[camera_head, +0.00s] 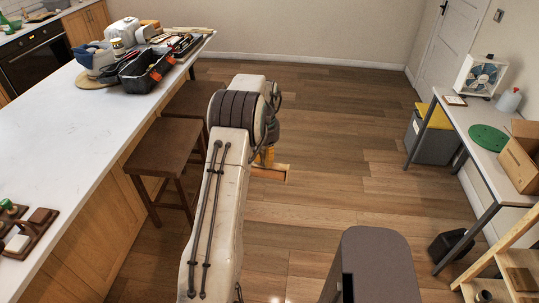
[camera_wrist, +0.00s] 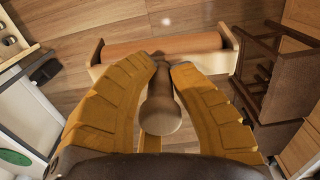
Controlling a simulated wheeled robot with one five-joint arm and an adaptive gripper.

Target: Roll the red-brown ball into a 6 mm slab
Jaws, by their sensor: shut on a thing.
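My gripper (camera_head: 266,157) is out over the open floor between the counter and the side table. In the wrist view its orange fingers (camera_wrist: 163,68) are closed around the brown handle (camera_wrist: 161,112) of a wooden roller. The roller has a red-brown cylinder (camera_wrist: 168,46) held in a pale wooden frame (camera_wrist: 233,62), with wood floor behind it. In the head view the roller (camera_head: 270,174) shows partly beyond my arm. I cannot make out a red-brown ball or a slab in either view.
A white-topped counter (camera_head: 85,125) runs along the left, with a black tool tray (camera_head: 146,73) at its far end and a small wooden rack (camera_head: 28,236) nearer. Stools (camera_head: 165,150) stand beside it. At right, a side table (camera_head: 487,160) holds a green disc (camera_head: 489,138) and a cardboard box (camera_head: 522,157).

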